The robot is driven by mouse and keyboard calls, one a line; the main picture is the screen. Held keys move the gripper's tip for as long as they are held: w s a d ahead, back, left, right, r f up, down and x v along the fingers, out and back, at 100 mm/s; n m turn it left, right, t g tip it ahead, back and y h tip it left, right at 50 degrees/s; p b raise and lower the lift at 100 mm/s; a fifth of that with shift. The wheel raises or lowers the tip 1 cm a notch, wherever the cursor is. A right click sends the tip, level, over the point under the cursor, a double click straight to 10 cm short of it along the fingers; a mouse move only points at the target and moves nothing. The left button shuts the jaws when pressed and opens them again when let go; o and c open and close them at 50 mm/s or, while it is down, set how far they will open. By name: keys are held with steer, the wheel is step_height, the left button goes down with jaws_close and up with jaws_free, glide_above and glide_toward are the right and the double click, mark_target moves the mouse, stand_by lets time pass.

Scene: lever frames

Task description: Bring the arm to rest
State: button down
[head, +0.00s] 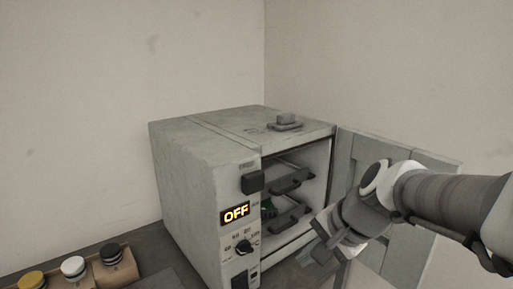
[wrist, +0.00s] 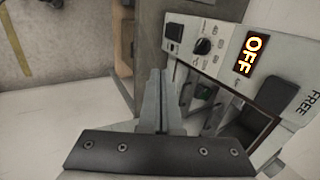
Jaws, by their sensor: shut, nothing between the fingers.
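My gripper (head: 322,246) is in front of the open cabinet, low and to the right of its opening. My arm reaches in from the right edge of the head view, across the open door. In the wrist view the two fingers (wrist: 158,88) are together and hold nothing. The gripper looks apart from the cabinet, though the exact gap is hard to tell.
The grey cabinet (head: 187,180) stands on a bench, its display (head: 236,213) reading OFF. Its door (head: 425,162) is swung open to the right, behind my arm. Handled trays (head: 291,181) and something green show inside. Several capped containers (head: 73,267) stand at left.

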steer(key=s+d+r+n+h+p, duration=0.1)
steer(key=s+d+n+h, duration=0.1)
steer(key=s+n, duration=0.3)
steer(key=s+d+r+n+h, duration=0.2)
steer(key=s+n, duration=0.3)
steer(key=s, duration=0.2)
steer(key=shift+s+d+t+p, duration=0.15)
steer(key=shift+s+t+p, duration=0.05)
steer(key=shift+t+p, duration=0.2)
